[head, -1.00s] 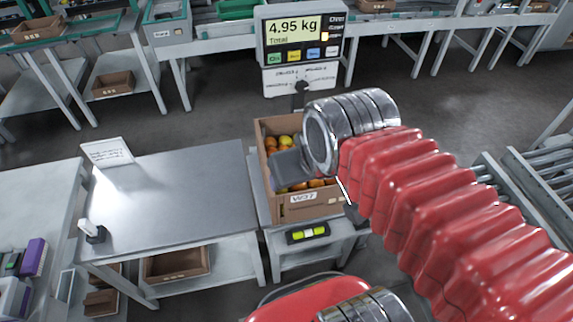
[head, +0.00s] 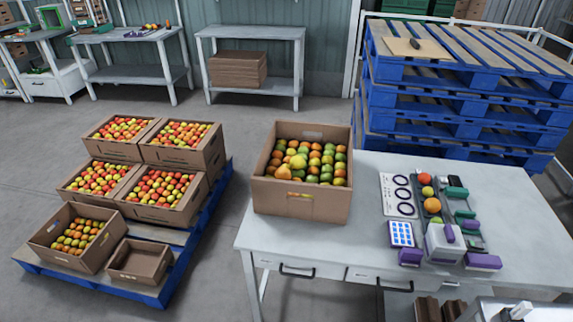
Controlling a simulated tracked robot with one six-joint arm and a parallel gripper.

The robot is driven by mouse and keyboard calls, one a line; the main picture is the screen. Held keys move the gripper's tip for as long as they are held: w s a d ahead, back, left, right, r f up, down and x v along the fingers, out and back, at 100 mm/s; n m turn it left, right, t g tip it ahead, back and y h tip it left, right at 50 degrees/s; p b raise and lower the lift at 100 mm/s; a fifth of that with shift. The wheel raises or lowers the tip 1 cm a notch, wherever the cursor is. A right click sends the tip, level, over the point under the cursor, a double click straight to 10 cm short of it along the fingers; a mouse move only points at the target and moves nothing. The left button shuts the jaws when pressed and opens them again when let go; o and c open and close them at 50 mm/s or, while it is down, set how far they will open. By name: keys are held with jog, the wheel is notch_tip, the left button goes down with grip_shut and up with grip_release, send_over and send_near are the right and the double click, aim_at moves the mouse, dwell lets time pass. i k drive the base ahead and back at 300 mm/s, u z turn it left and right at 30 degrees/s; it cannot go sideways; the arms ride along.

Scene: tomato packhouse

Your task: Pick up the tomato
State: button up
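Many tomatoes are in view and I cannot tell which one is meant. A cardboard box (head: 300,205) on the table holds a pile of green, yellow and orange tomatoes (head: 325,160). At the right of the table, a red tomato (head: 425,178) and an orange tomato (head: 432,205) lie in a column among small instruments, with another small one between them. Open boxes (head: 185,158) on a pallet at the left hold red and yellow tomatoes (head: 160,188). My gripper is not in view.
The grey table (head: 360,250) has drawers in front and bare room between the box and a white ring card (head: 398,195). A blue pallet (head: 200,235) stands left, with a small empty-looking box (head: 140,260). Stacked blue pallets (head: 460,100) stand behind. Grey floor is clear between.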

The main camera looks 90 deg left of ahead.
aim_at(296, 162)
jog(key=u, duration=3)
jog(key=i, duration=1.2)
jog(key=z, duration=0.05)
